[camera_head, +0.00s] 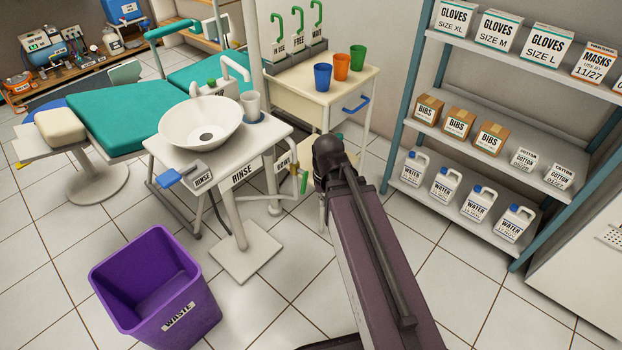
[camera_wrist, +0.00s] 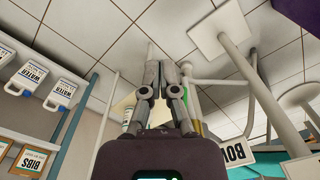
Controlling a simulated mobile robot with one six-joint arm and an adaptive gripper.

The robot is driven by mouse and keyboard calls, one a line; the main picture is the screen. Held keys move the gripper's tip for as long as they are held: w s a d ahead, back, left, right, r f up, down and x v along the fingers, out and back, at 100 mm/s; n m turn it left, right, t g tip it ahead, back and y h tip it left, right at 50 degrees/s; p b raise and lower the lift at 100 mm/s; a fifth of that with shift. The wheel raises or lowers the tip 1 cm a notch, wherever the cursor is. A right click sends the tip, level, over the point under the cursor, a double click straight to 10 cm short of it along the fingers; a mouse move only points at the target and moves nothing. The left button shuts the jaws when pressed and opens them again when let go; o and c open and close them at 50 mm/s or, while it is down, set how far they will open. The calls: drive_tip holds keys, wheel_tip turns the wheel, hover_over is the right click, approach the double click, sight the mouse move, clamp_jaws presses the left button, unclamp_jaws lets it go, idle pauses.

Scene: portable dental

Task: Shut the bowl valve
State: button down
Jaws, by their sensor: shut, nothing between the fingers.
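The bowl valve shows in the head view as a brass body (camera_head: 294,172) with a green handle (camera_head: 304,182), beside the pipe under the rinse stand. The handle stands roughly upright. A label ending "OWL" (camera_head: 283,160) is just above, partly covered. In the upside-down wrist view, the label (camera_wrist: 237,152), brass body (camera_wrist: 197,129) and a sliver of green handle (camera_wrist: 185,95) are right of my fingers. My gripper (camera_wrist: 168,68) is shut and empty, close to the handle in that view. Contact cannot be told. My arm hides most of the gripper in the head view.
The rinse stand's basin (camera_head: 201,122) and pedestal foot (camera_head: 234,250) are left of my arm. A purple waste bin (camera_head: 125,268) stands at front left. A cream cart (camera_head: 310,92) is behind, and a supply shelf (camera_head: 490,180) is right. Floor tiles between are clear.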

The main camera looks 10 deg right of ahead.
drive_tip(key=w+d+r+m+g+y+p, duration=0.1)
drive_tip(key=w+d+r+m+p, duration=0.1)
drive_tip(key=w, duration=0.5)
drive_tip(key=w+d+r+m+g+y+p, duration=0.1)
drive_tip(key=w+d+r+m+p, duration=0.2)
drive_tip(key=w, duration=0.5)
drive_tip(key=w+d+r+m+y+p, duration=0.2)
drive_tip(key=w+d+r+m, duration=0.2)
drive_tip(key=w, duration=0.4)
drive_tip(key=shift+d+r+m+g, duration=0.3)
drive_tip(key=shift+d+m+g, duration=0.15)
drive_tip(key=shift+m, duration=0.15)
drive_tip(key=s+a+b+x, duration=0.1)
drive_tip(key=b+x, duration=0.7)
drive_tip(key=x, duration=0.2)
drive_tip(key=a+r+b+x, duration=0.1)
drive_tip(key=a+b+x, duration=0.1)
drive_tip(key=b+x, duration=0.6)
drive_tip(key=shift+s+a+f+b, duration=0.45)
drive_tip(key=shift+s+f, duration=0.35)
drive_tip(key=shift+f, duration=0.2)
